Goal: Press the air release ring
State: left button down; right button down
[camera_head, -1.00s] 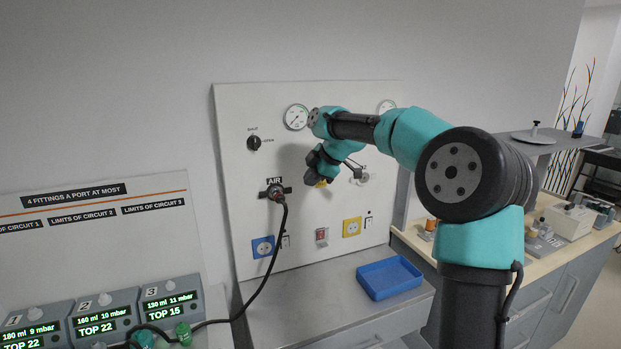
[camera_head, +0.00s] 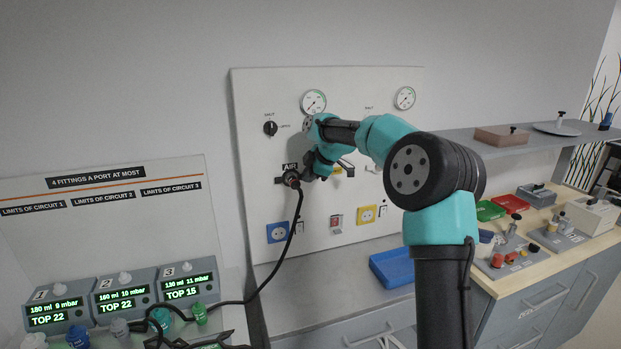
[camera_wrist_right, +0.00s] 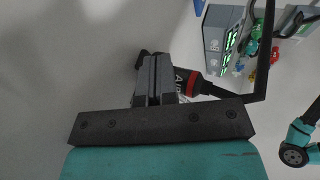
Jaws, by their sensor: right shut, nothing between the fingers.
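The air outlet (camera_head: 291,178) sits on the white wall panel, under the AIR label (camera_head: 290,166). A dark plug with a black hose is in it. In the right wrist view the dark connector shows a red ring (camera_wrist_right: 188,82) just right of my fingers. My right gripper (camera_head: 306,176) is right beside the outlet, on its right side. Its fingers, also in the right wrist view (camera_wrist_right: 152,72), are shut together and empty. They partly cover the outlet, and I cannot tell whether they touch the ring.
The black hose (camera_head: 288,235) hangs down to three numbered ventilator units (camera_head: 125,293) at the lower left. A blue tray (camera_head: 392,268) stands on the counter below the panel. Gauges, a knob and sockets are mounted on the panel.

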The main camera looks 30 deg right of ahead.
jog(key=shift+w+d, duration=0.3)
jog(key=shift+w, duration=0.45)
jog(key=shift+a, duration=0.1)
jog(key=s+d+r, duration=0.2)
jog(key=s+r, duration=0.6)
jog(key=s, duration=0.1)
jog(key=shift+s+r, duration=0.2)
jog(key=shift+s, duration=0.15)
dwell(0.8)
